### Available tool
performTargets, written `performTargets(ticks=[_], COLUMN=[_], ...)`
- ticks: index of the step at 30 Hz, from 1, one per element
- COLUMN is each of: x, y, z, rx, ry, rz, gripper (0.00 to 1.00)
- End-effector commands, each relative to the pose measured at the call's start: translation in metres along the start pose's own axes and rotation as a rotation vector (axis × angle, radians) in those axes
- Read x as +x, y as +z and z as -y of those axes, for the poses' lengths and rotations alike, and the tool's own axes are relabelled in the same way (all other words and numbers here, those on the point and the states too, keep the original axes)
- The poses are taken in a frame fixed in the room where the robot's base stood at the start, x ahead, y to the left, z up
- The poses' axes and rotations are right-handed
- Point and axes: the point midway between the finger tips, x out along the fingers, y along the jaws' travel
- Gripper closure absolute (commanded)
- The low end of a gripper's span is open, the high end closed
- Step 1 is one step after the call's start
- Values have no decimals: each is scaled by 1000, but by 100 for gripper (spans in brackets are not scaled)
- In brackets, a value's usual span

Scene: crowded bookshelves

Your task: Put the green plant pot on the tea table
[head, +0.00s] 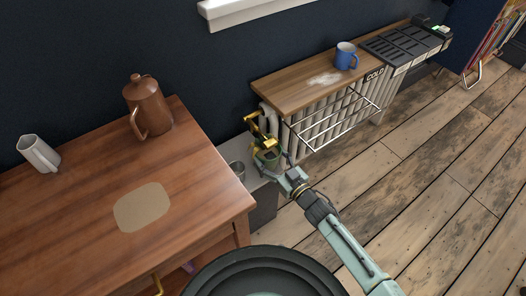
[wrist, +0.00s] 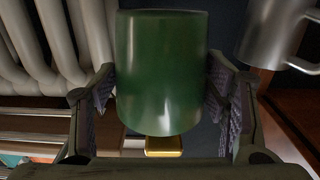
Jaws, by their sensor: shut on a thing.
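The green plant pot (wrist: 162,70) fills the middle of the wrist view, between the two finger pads of my gripper (wrist: 160,100). My gripper is shut on it. In the head view the pot (head: 268,157) is small and partly hidden by my gripper (head: 270,162), which is between the wooden table and the radiator. The reddish-brown wooden table (head: 90,205), which I take for the tea table, is at the left, with a pale tan patch (head: 142,207) on its top. The pot is to the right of this table, not over its top.
A brown teapot (head: 148,107) and a pale jug (head: 38,154) stand on the table's back part. A radiator (head: 320,128) with a wooden shelf holding a blue mug (head: 346,56) is right. The tabletop's front is clear.

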Motion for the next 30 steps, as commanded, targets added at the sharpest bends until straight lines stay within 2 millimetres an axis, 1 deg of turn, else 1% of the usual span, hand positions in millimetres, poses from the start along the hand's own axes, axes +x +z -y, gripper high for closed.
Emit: performTargets(ticks=[4,9,13,15,18,30], x=[11,32,44,42,42,41], y=[-2,-2,-1,6,12,17], z=[1,1,1,0,0,0], rx=[0,0,1,1,1,0], ry=[-1,-2,-1,2,0,0], rz=[-4,-4,-3,-2,-3,-3], gripper=[77,77,77,77,77,77])
